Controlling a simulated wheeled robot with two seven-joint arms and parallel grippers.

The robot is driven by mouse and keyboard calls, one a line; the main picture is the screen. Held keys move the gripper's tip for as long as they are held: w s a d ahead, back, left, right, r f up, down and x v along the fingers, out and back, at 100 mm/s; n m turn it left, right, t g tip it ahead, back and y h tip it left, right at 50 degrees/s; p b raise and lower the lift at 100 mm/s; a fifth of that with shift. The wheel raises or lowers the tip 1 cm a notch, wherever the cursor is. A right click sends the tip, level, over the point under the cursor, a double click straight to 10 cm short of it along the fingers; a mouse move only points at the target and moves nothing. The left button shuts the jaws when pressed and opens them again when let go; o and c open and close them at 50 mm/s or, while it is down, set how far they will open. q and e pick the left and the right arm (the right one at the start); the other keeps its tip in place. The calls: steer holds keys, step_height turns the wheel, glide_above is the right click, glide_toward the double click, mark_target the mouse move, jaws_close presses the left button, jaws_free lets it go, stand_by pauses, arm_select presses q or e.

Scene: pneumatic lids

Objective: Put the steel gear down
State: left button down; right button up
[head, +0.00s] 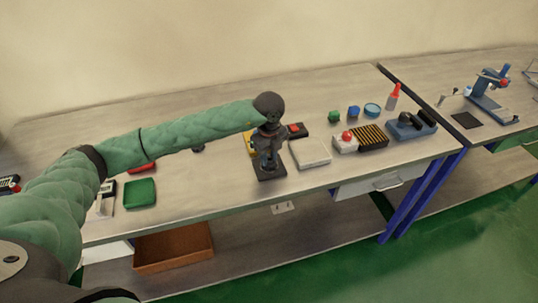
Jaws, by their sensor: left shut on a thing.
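My left gripper (270,160) points down over a dark square mat (265,175) near the front edge of the workbench (225,188). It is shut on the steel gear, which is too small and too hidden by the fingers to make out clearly. I cannot tell whether the gear touches the mat. My right gripper is not in view.
A pale flat tray (310,153) lies just right of the gripper, with a red-topped dark box (296,130) behind. A yellow item (249,143) is partly hidden behind the gripper. A green box (140,194) stands left. Bare bench lies between.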

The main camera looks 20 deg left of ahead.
mark_target(269, 159)
arm_select(q)
steer(key=c, duration=1.1)
jaws_free()
steer(key=shift+f, duration=0.1)
steer(key=shift+c, duration=0.2)
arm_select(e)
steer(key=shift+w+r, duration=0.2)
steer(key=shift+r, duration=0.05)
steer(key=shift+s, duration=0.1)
arm_select(q)
steer(key=shift+r, duration=0.35)
steer(key=shift+r+b, duration=0.6)
steer(key=shift+r, duration=0.05)
step_height(269, 159, up, 10)
steer(key=b, duration=0.4)
steer(key=shift+r, duration=0.15)
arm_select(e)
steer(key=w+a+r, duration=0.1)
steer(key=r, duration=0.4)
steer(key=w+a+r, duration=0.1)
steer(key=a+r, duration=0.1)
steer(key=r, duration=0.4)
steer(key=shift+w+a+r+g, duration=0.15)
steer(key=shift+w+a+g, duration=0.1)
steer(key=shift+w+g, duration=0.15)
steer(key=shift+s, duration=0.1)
